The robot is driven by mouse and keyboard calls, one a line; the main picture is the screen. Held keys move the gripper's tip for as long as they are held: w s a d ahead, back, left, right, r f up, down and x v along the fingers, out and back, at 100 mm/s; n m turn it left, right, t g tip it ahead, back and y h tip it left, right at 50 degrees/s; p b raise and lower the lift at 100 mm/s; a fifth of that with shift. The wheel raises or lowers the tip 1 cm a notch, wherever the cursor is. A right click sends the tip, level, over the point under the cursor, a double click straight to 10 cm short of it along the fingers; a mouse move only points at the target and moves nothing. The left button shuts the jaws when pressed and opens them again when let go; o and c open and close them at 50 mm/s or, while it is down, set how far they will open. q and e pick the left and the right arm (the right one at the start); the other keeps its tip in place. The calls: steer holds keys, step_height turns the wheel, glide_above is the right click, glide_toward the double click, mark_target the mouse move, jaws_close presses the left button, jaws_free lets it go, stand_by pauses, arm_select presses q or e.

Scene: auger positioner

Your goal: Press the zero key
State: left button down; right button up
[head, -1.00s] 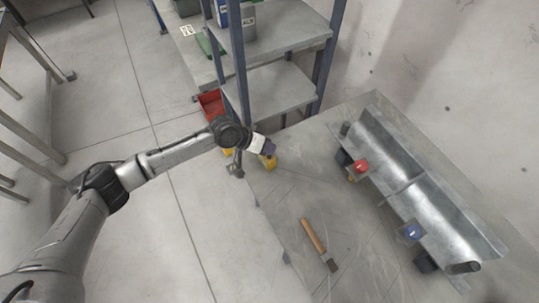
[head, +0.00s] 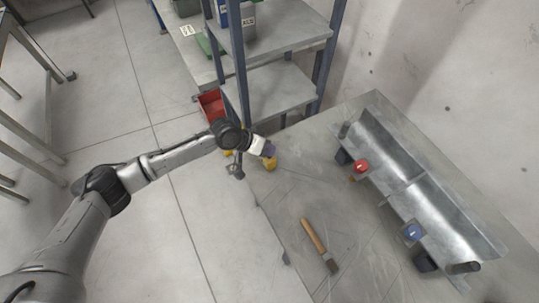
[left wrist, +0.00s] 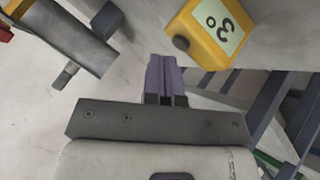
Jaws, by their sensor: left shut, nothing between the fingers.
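The yellow gauge (left wrist: 210,32) is at the upper right of the left wrist view. Its pale display reads what looks like a 3 with a degree sign, turned sideways. A dark round key (left wrist: 181,43) sticks out of its side; I cannot read any label on it. In the head view the gauge (head: 270,163) is a small yellow block at the bench's far left corner. My left gripper (left wrist: 165,58) is shut and empty, its purple fingertips a little left of the key and apart from it in the picture. In the head view the left gripper (head: 269,150) partly covers the gauge.
A metal trough (head: 420,200) with a red knob (head: 361,166) and a blue knob (head: 412,231) lies along the bench's right side. A wooden-handled brush (head: 316,240) lies on the bench (head: 290,205). A shelf rack (head: 275,88) and red bin (head: 211,104) stand behind.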

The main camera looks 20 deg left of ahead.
arm_select(q)
steer(key=shift+f, duration=0.6)
arm_select(e)
steer(key=shift+a+f, duration=0.15)
stand_by(0.4)
stand_by(0.4)
arm_select(q)
steer(key=shift+r, duration=0.15)
steer(key=shift+r+p, duration=0.9)
steer(key=shift+r, duration=0.05)
arm_select(e)
steer(key=shift+r, duration=1.1)
steer(key=shift+r, duration=0.1)
arm_select(q)
step_height(320, 180, up, 6)
steer(key=p, duration=0.6)
arm_select(e)
step_height(320, 180, up, 6)
steer(key=shift+f, duration=0.1)
